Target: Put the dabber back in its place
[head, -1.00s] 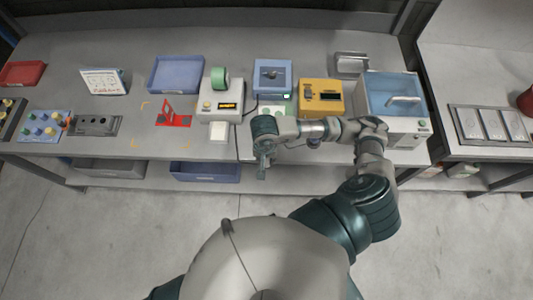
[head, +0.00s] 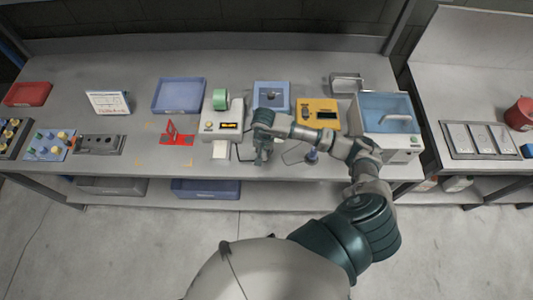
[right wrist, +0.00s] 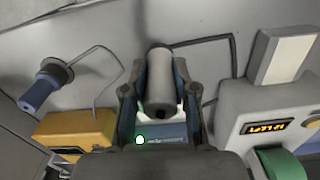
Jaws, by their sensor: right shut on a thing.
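My right gripper (head: 261,158) is over the front part of the bench, in front of the blue box (head: 271,96). In the right wrist view its fingers (right wrist: 160,95) are shut on a grey cylinder (right wrist: 161,78) with a dark end. I cannot tell for sure that this cylinder is the dabber. A dark cable shows beside its far end. My left gripper is out of view.
A white device (head: 222,125) with a green roll is left of the gripper. A yellow box (head: 320,113) and a blue-lidded case (head: 386,120) are to the right. A red holder (head: 176,137) and blue tray (head: 179,95) are farther left. Loose cables lie on the bench.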

